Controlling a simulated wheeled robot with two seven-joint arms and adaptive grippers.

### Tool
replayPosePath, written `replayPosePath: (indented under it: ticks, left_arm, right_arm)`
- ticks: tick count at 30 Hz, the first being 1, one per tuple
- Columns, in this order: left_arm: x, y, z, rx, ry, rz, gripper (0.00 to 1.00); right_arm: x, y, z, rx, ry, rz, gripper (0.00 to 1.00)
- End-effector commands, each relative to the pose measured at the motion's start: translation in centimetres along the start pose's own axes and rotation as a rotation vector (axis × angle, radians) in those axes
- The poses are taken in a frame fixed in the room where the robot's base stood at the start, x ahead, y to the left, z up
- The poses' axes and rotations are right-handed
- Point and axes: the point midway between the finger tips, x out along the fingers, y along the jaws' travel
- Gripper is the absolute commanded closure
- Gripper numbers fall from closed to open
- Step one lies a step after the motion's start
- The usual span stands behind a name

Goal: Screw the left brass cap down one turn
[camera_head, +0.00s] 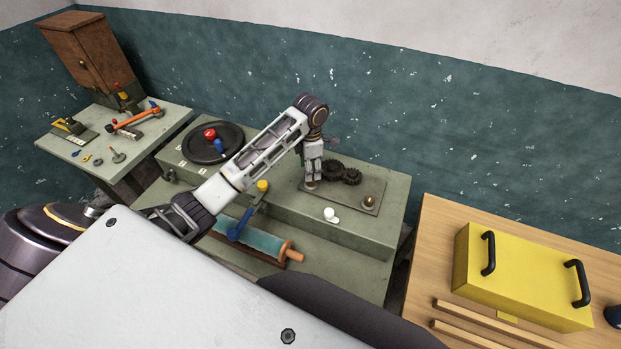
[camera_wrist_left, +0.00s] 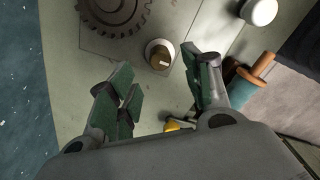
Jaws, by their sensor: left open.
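The left brass cap (camera_wrist_left: 160,54) shows in the left wrist view as a round cap with a pale rim and a light mark on top. It sits on a flat plate (camera_head: 345,200) beside dark gears. My left gripper (camera_head: 311,184) points down over the plate's left end in the head view. Its two green-padded fingers (camera_wrist_left: 163,82) are open and empty, with the cap beyond the gap between their tips. In the head view the gripper largely hides this cap. A second brass cap (camera_head: 369,201) stands at the plate's right end. My right gripper is not in view.
Two meshed gears (camera_head: 351,176) lie close to the gripper. A white knob (camera_head: 330,214) stands in front of the plate. A teal roll with orange handles (camera_head: 293,252) lies on the lower shelf. A yellow box (camera_head: 522,277) stands on the wooden table at right.

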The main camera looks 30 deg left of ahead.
Motion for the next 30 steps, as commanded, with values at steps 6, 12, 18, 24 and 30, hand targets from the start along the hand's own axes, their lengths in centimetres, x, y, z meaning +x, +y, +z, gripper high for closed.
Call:
replayPosePath:
  ticks: [6,12,18,24,30]
  left_arm:
    - [2.8,0.0,-0.1,0.0,0.003,-0.001,0.5]
    - [4.8,0.0,0.0,0.0,0.001,-0.001,0.5]
    - [5.7,0.0,0.0,0.0,0.0,-0.001,0.5]
    - [5.8,0.0,0.0,0.0,0.0,0.0,0.5]
    - [5.7,0.0,0.0,0.0,0.0,0.0,0.64]
  right_arm:
    - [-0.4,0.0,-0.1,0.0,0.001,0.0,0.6]
    - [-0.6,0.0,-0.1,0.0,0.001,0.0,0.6]
    - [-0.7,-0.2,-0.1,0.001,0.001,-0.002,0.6]
    - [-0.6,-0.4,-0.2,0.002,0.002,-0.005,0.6]
    - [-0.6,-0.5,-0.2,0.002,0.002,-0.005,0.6]
